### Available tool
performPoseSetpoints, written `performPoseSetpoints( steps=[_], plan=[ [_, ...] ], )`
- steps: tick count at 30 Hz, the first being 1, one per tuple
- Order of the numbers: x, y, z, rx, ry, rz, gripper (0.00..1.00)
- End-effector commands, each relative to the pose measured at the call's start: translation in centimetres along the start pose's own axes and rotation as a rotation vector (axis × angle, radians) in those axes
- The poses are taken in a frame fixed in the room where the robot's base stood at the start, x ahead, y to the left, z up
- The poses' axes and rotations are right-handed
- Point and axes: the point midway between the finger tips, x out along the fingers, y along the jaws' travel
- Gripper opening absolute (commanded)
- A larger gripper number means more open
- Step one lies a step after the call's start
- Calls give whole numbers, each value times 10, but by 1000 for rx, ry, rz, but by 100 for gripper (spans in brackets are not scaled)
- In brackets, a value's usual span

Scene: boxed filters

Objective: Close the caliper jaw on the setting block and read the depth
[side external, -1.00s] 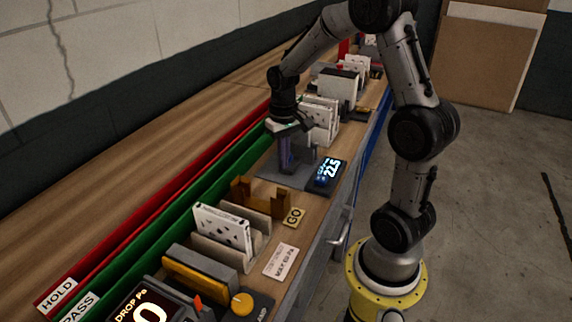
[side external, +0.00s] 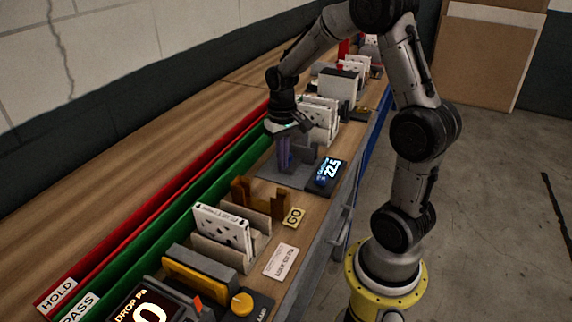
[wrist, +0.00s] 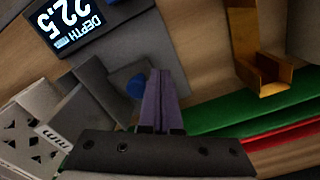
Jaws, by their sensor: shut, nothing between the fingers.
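The depth caliper's dark base (side external: 267,174) lies on the bench, with grey upright blocks (wrist: 90,85) on it. Its display (side external: 327,174) reads 22.5; in the wrist view the display (wrist: 70,22) also shows the word DEPTH. A blue round knob (wrist: 137,86) sits at a grey block, just left of my fingers in the wrist view. My gripper (side external: 286,165) points down over the caliper base. Its purplish fingers (wrist: 160,78) are shut together with nothing between them. I cannot tell whether they touch the knob or jaw, nor which block is the setting block.
A brown GO gauge (side external: 240,190) stands nearer the camera, beside a holder with a white boxed filter (side external: 222,231). Several white filters (side external: 322,118) stand behind the caliper. Green (side external: 150,235) and red (side external: 140,215) rails run along the left. A drop readout (side external: 145,306) is at the front.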

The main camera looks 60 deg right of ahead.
Motion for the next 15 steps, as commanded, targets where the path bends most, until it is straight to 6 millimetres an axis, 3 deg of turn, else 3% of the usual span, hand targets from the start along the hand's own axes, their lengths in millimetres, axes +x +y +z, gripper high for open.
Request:
performPoseSetpoints(
  steps=[8, 15],
  plan=[
    [-2, -4, 3, 0, -2, -2, 0],
    [-18, -4, 3, 0, -2, -2, 0]
  ],
)
